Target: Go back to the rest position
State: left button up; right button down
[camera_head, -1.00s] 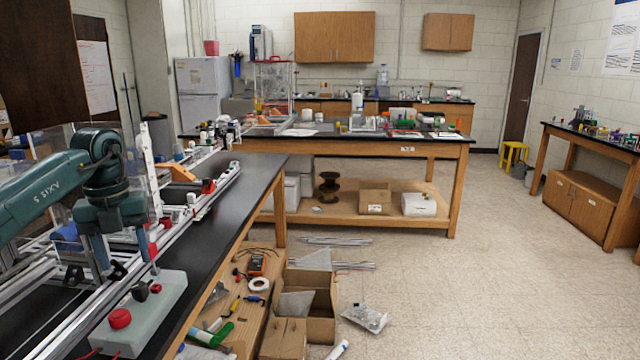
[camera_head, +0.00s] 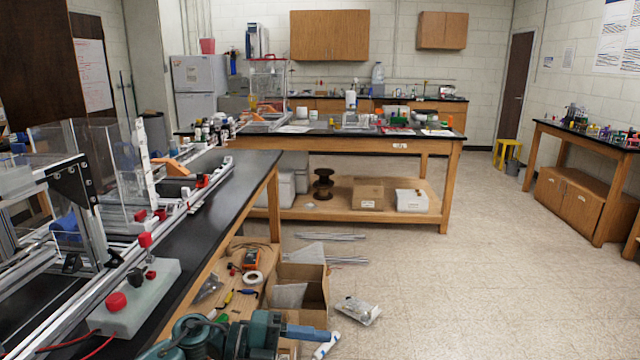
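My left gripper (camera_head: 306,333) is low at the bottom of the head view, in front of the wooden shelf and the cardboard boxes. Its teal wrist shows, with blue-grey fingers pointing right. The fingers overlap from this angle, so I cannot tell whether they are open or shut, and I see nothing held in them. My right gripper is not in view. The metal extrusion frame (camera_head: 75,285) lies along the black bench at left. A grey control box (camera_head: 138,300) with red buttons sits in front of it, clear of my arm.
The black-topped bench (camera_head: 235,190) runs along the left. Its lower shelf holds tape and tools. An open cardboard box (camera_head: 312,290) and a plastic bag (camera_head: 358,311) are on the floor near my gripper. A long table (camera_head: 400,147) stands behind. The floor (camera_head: 490,270) at right is clear.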

pick_arm(q)
jog(key=s+a+f+n+t+y, duration=0.5)
jog(key=s+f+n, duration=0.4)
jog(key=n, duration=0.6)
jog(key=s+a+f+n+t+y, duration=0.5)
jog(key=s+f+n, duration=0.5)
jog(key=n, duration=0.4)
jog(key=a+f+y, duration=0.1)
jog(key=a+y, duration=0.1)
jog(key=shift+a+n+y, duration=0.4)
